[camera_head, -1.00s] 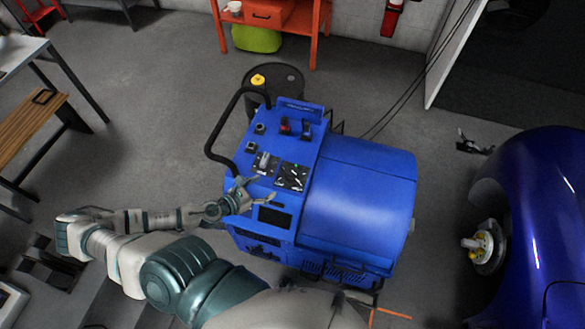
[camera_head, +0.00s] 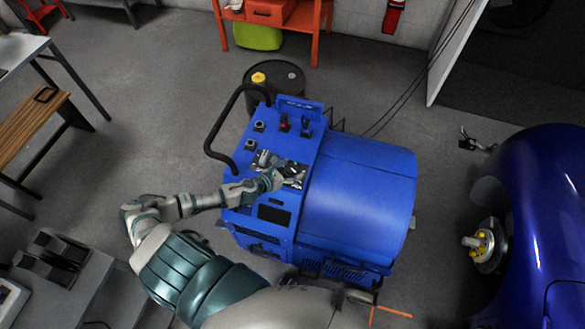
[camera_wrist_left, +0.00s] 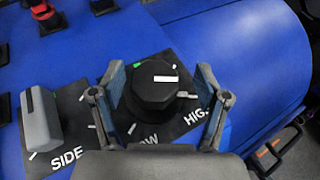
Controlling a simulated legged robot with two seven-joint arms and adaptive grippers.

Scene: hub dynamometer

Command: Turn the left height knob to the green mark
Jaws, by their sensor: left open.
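In the left wrist view the black height knob (camera_wrist_left: 152,88) sits on a black panel with "LOW" and "HIGH" lettering. The white line on its top points to the right in that view. The green mark (camera_wrist_left: 138,65) shows at the knob's upper left edge. My left gripper (camera_wrist_left: 160,72) is open, with one finger on each side of the knob; whether the fingers touch it I cannot tell. In the head view my left gripper (camera_head: 278,176) is over the panel of the blue machine (camera_head: 360,200) and partly hides the knob area. My right gripper is not in view.
A grey selector (camera_wrist_left: 40,118) labelled "SIDE" stands left of the knob. A red knob (camera_head: 284,123) and black knobs are farther back on the console. A black bar handle (camera_head: 212,140) borders the console. A blue car (camera_head: 540,220) is at right.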

